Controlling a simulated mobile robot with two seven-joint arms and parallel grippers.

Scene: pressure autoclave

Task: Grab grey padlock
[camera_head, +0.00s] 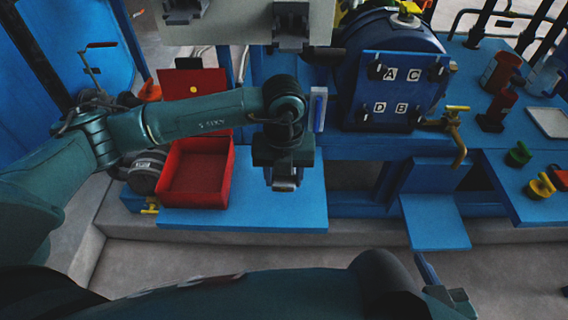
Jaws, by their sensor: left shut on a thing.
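My left gripper (284,176) hangs pointing down over the blue platform, right of the red box. It is shut on a small grey thing, which looks like the grey padlock (285,186). Only its lower part shows; the jaws hide the rest. I cannot tell whether it touches the platform below. My right arm crosses the bottom of the view. Its gripper (446,290) is at the lower right, partly cut off, and its jaw opening cannot be made out.
An open red box (198,195) stands on the blue platform (255,215). The blue autoclave door (403,90) has plates marked A, B, C and D. A brass valve (457,135) is beside it. Green and yellow padlocks (541,186) lie on the right bench.

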